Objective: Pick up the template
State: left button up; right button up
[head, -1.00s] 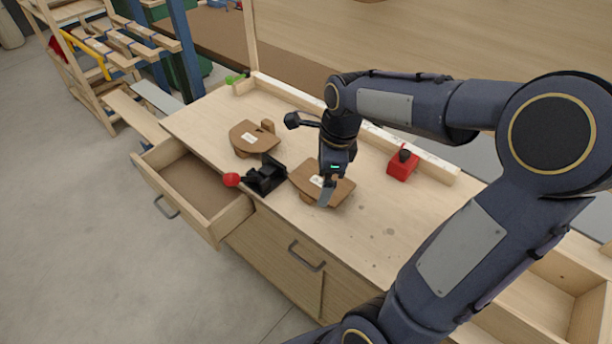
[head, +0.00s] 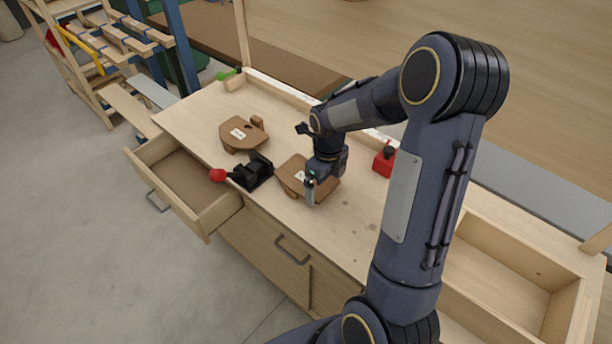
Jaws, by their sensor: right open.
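Two flat brown pieces with white labels, which look like templates, lie on the light wooden workbench (head: 345,235). The left template (head: 236,142) lies farther back, with a small knob-like block at its right end. The right template (head: 290,172) lies under my right gripper (head: 310,194), which hides part of it. My right gripper is open and points down at the front right part of this template. I cannot tell whether the fingers touch it. My left gripper is out of view.
A black toggle clamp (head: 252,172) with a red knob (head: 217,175) stands left of the right template. A red block (head: 384,162) with a black knob sits behind it to the right. An open drawer (head: 185,190) juts out front left. A green-handled tool (head: 228,73) lies at the back.

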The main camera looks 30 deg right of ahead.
jog(key=shift+f, duration=0.15)
jog(key=c, duration=0.7)
jog(key=shift+o, duration=0.2)
